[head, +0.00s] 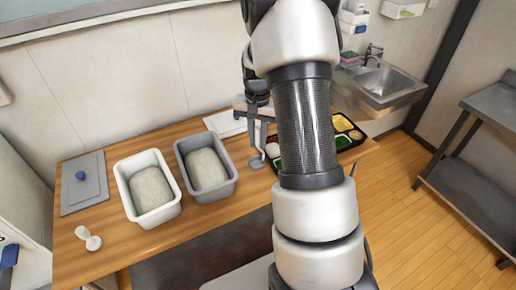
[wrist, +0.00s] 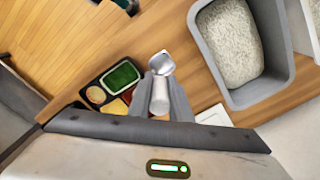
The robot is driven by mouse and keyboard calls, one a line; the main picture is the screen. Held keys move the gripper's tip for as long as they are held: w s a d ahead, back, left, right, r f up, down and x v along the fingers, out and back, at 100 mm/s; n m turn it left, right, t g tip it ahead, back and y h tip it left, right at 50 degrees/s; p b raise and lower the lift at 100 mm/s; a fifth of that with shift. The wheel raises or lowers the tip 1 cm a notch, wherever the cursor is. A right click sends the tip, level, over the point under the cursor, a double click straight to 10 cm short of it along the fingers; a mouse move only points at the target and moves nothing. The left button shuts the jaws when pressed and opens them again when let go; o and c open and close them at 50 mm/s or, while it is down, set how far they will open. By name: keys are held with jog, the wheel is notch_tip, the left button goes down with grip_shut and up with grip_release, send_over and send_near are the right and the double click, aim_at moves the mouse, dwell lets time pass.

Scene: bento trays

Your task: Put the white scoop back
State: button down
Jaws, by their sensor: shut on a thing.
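My gripper (head: 258,128) is above the counter, just right of the grey tub. It is shut on the handle of a pale grey scoop (head: 256,161), whose bowl hangs downward. In the wrist view the scoop (wrist: 161,64) points away between the two fingers of my gripper (wrist: 161,94). A separate white scoop (head: 88,238) rests on the counter at the front left, in front of the white tub (head: 123,178), apart from my gripper. The grey tub (head: 187,168) stands right of the white tub; both contain rice. The grey tub also shows in the wrist view (wrist: 207,50).
A black bento tray (wrist: 84,88) with green, yellow and red foods lies close to the held scoop; my arm partly hides it in the head view. A grey board (head: 85,195) with a blue knob lies at the far left. A sink (head: 380,88) is at the back right.

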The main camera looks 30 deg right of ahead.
aim_at(258, 144)
jog(key=shift+f, duration=1.75)
jog(key=shift+f, duration=0.15)
jog(key=c, duration=1.6)
grip_release()
